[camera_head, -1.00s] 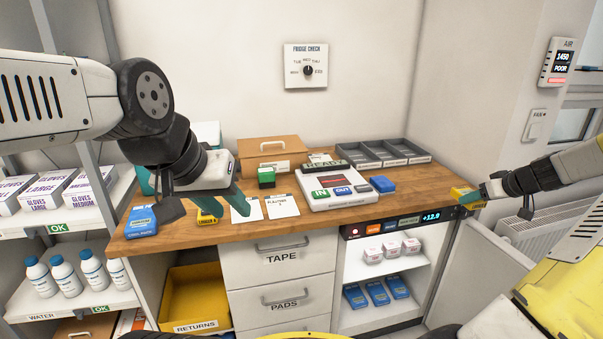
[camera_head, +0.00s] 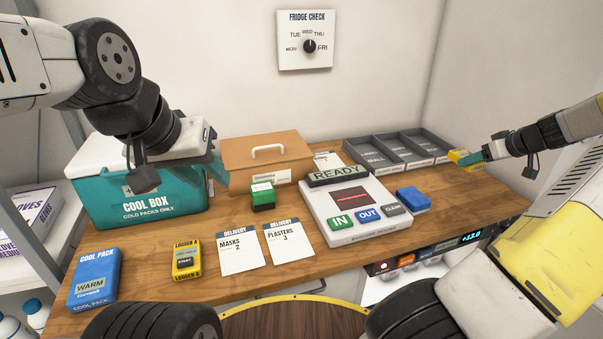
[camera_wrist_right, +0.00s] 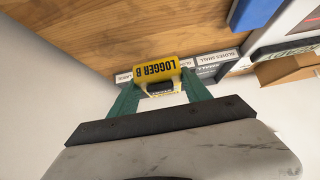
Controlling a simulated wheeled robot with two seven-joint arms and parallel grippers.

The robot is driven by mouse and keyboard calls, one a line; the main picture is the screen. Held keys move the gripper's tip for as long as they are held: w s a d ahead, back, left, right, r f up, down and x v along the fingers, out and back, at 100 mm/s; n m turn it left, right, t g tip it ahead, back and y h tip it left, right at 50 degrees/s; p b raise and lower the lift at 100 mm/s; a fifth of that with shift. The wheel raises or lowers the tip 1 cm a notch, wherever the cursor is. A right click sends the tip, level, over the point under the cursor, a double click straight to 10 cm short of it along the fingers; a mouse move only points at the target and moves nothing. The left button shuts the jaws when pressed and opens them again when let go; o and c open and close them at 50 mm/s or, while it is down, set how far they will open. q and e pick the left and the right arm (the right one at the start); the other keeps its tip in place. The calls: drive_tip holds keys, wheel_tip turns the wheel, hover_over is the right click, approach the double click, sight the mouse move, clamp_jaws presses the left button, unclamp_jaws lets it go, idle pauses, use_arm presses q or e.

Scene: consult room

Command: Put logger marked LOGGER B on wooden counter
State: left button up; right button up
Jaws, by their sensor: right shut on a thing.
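A yellow logger (camera_wrist_right: 157,72) marked LOGGER B is between the teal fingers of my right gripper (camera_wrist_right: 160,95) in the right wrist view. In the head view my right gripper (camera_head: 482,155) holds this logger (camera_head: 462,158) at the right end of the wooden counter (camera_head: 330,262). I cannot tell whether the logger touches the counter. Another yellow logger (camera_head: 186,260) lies on the counter at the left, its label reading LOGGER and a last letter I cannot read surely. My left gripper (camera_head: 218,165) is in front of the cool box; its fingertips overlap and its opening is unclear.
A teal cool box (camera_head: 165,205), a blue cool pack (camera_head: 94,277), two delivery cards (camera_head: 240,250), a scanner unit (camera_head: 347,228) and a blue block (camera_head: 413,199) occupy the counter. Grey trays (camera_head: 398,150) stand at the back right. Bare wood shows right of the blue block.

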drive_tip(key=shift+w+a, duration=0.1)
drive_tip(key=shift+w, duration=0.3)
wheel_tip(320, 180, down, 10)
drive_tip(key=shift+r, duration=0.1)
idle(0.4)
drive_tip(key=o, duration=1.5)
drive_tip(key=shift+f, duration=0.2)
drive_tip(key=shift+o, duration=0.2)
drive_tip(key=shift+r, duration=0.15)
